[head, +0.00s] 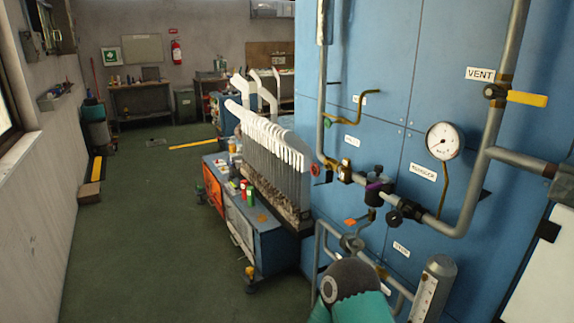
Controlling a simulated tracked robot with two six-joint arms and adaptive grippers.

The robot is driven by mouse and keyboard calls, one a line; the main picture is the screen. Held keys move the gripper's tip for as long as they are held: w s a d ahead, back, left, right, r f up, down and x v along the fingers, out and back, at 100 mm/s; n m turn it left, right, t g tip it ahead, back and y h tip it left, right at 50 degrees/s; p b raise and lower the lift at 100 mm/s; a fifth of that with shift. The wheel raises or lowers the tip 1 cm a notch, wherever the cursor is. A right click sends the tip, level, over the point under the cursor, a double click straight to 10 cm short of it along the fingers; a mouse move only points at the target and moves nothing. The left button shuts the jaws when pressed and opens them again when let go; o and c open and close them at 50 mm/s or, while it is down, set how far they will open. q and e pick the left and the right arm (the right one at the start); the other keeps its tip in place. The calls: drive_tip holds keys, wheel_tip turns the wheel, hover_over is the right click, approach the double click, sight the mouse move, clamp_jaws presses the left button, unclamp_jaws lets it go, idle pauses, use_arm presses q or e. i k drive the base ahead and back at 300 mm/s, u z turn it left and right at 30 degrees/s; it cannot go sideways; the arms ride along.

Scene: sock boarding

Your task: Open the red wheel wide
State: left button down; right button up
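A small red wheel (315,170) sits on the pipework at the left edge of the blue panel, just right of the row of white sock forms. It is small in the picture, and I cannot tell how far it is turned. Neither of my grippers shows in the head view. A teal and dark rounded part at the bottom centre looks like a link of my own arm, below and apart from the red wheel.
The blue panel (386,70) carries grey pipes, a round gauge (444,141), a yellow lever (526,98), a purple handle (377,186) and a green knob (327,123). Green floor (140,230) is clear at left.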

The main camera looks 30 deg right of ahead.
sight(316, 169)
drive_tip(key=u, duration=0.1)
drive_tip(key=i, duration=1.3)
drive_tip(key=z, duration=0.65)
drive_tip(key=i, duration=0.45)
drive_tip(key=z, duration=0.2)
drive_tip(key=k, duration=0.95)
drive_tip(key=z, duration=0.2)
drive_tip(key=i, duration=0.95)
drive_tip(key=u, duration=0.1)
